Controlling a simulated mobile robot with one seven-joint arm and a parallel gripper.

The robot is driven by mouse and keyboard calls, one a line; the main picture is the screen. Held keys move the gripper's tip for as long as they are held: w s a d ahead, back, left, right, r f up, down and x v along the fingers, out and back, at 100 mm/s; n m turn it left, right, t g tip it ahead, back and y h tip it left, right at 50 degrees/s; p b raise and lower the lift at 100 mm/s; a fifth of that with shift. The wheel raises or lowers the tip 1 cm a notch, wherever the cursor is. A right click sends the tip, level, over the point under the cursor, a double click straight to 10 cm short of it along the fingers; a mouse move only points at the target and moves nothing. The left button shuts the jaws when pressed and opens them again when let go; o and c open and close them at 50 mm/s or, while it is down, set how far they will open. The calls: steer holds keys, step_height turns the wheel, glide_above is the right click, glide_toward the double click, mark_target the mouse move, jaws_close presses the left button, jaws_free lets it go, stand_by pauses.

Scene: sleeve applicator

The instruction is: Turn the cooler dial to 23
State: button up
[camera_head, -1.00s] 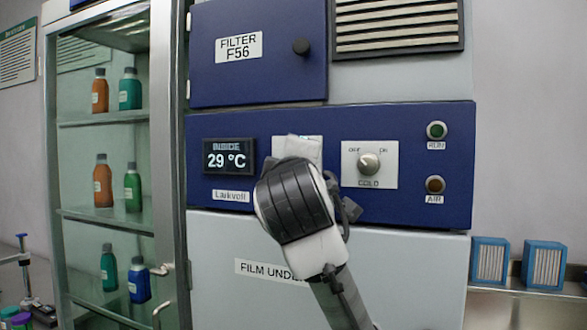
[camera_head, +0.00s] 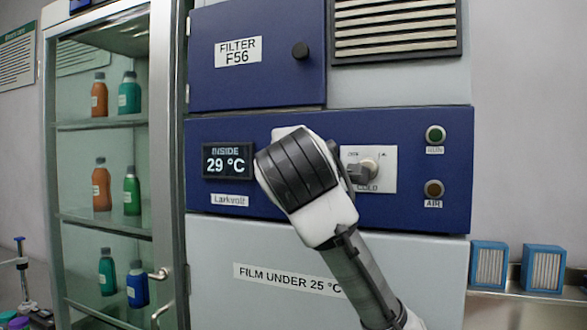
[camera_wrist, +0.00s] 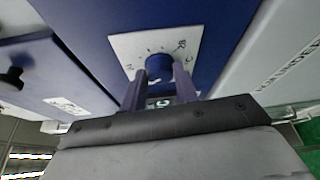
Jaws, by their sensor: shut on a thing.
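A blue dial (camera_wrist: 158,63) sits on a white scale plate (camera_wrist: 124,44) in the wrist view. The two fingers of my gripper (camera_wrist: 159,76) are shut on the dial, one on each side. The scale marks are too blurred to read surely, and so is the pointer. In the head view my wrist hides the dial and the fingertips; only a top edge of its plate (camera_head: 284,132) shows. The cooler display (camera_head: 228,161), left of my wrist, reads INSIDE 29 °C.
A COLD switch plate (camera_head: 384,182) is close to the right of my wrist, its knob partly covered. RUN (camera_head: 436,135) and AIR (camera_head: 434,188) buttons are farther right. The filter door (camera_head: 258,78) is above. A glass cabinet (camera_head: 168,150) with bottles stands left.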

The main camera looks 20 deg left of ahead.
steer(key=o, duration=1)
steer(key=b+v, duration=0.5)
steer(key=v, duration=0.8)
steer(key=shift+s+d+b, duration=0.1)
steer(key=shift+s+b, duration=0.25)
steer(key=shift+s, duration=0.05)
